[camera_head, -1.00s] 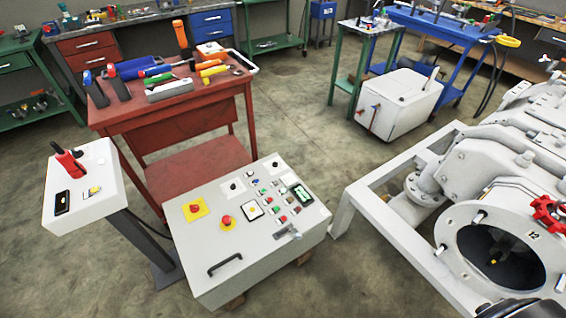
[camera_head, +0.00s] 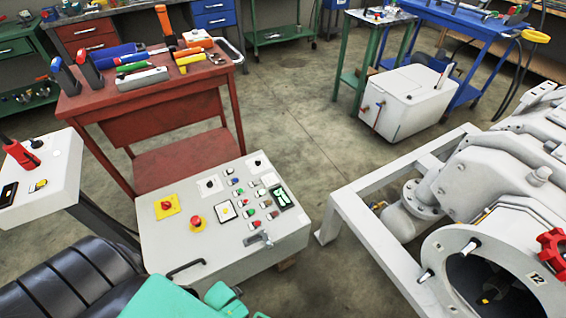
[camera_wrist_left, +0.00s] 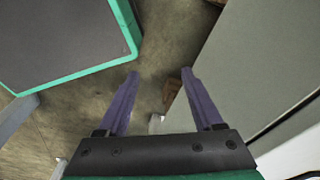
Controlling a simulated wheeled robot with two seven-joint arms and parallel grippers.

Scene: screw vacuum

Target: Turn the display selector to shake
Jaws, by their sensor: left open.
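The control box (camera_head: 155,236) is a light grey console with a sloped top. On it are a small dark display with green marks (camera_head: 280,197), several coloured buttons, a black knob at the top left (camera_head: 209,184) and another at the top right (camera_head: 257,163). The labels are too small to read, so I cannot tell which one is the display selector. My left arm shows at the bottom of the head view, near the box's front edge. My left gripper (camera_wrist_left: 160,74) is open and empty in the left wrist view, beside a grey flat surface (camera_wrist_left: 260,60). My right gripper is out of view.
A white pedestal box (camera_head: 50,180) with a red handle stands left of the console. A red tool table (camera_head: 150,105) is behind it. The pump's white frame (camera_head: 345,220) stands at right. Open floor (camera_head: 300,100) lies between the table and the white tank (camera_head: 410,95).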

